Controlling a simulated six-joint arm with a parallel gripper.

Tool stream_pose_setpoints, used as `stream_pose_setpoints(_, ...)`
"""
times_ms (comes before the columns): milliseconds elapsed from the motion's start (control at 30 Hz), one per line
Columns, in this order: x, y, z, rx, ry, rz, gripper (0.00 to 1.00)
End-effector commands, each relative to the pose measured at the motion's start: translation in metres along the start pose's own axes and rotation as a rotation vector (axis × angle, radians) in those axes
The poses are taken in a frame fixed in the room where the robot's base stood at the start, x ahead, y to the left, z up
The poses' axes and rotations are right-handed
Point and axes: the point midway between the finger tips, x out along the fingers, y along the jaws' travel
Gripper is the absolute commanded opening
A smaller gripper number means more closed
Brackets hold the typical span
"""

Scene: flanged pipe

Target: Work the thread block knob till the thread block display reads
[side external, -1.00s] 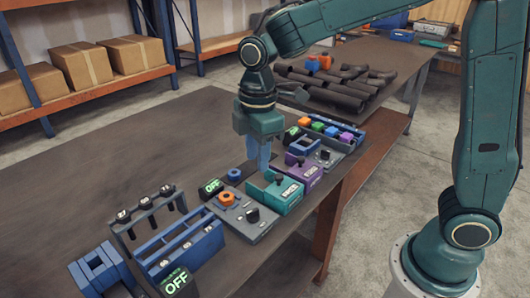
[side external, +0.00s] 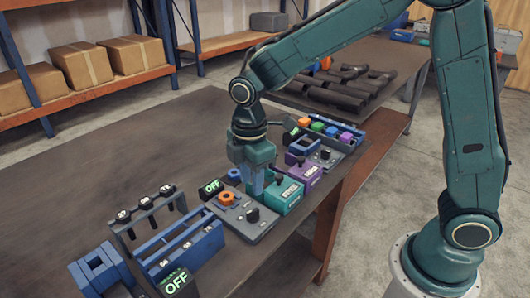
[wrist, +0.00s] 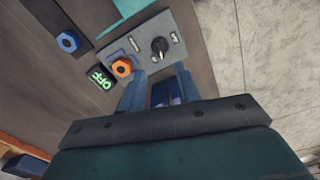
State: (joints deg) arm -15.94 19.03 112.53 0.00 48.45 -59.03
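A grey block (side external: 262,230) carries an orange hex nut (side external: 227,198) and a black knob (side external: 252,215). A small display (side external: 211,187) reading OFF in green stands at its left end. In the wrist view the knob (wrist: 159,45), the orange nut (wrist: 122,68) and the OFF display (wrist: 102,77) lie beyond my fingertips. My gripper (side external: 256,187) points down just behind the knob, beside the teal box (side external: 285,196). In the wrist view the fingers (wrist: 158,88) stand apart. The knob is outside them, and I see no contact with it.
A blue hex nut (side external: 234,175) lies behind the block. Teal and purple (side external: 305,174) boxes stand close to its right. A blue rack (side external: 185,247) and a second OFF display (side external: 177,281) are at front left. The table's left side is clear.

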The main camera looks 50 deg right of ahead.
Motion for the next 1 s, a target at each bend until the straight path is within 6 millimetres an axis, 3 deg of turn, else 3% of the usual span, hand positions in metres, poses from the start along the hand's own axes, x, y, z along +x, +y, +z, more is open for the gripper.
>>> stream_pose_setpoints(500, 0.074, -0.001, 0.000, 0.000, -0.002, -0.003, 0.33)
stream_pose_setpoints(700, 0.086, 0.000, 0.000, 0.000, 0.000, 0.000, 0.33)
stream_pose_setpoints(1000, 0.088, 0.000, 0.000, 0.000, 0.000, 0.000, 0.33)
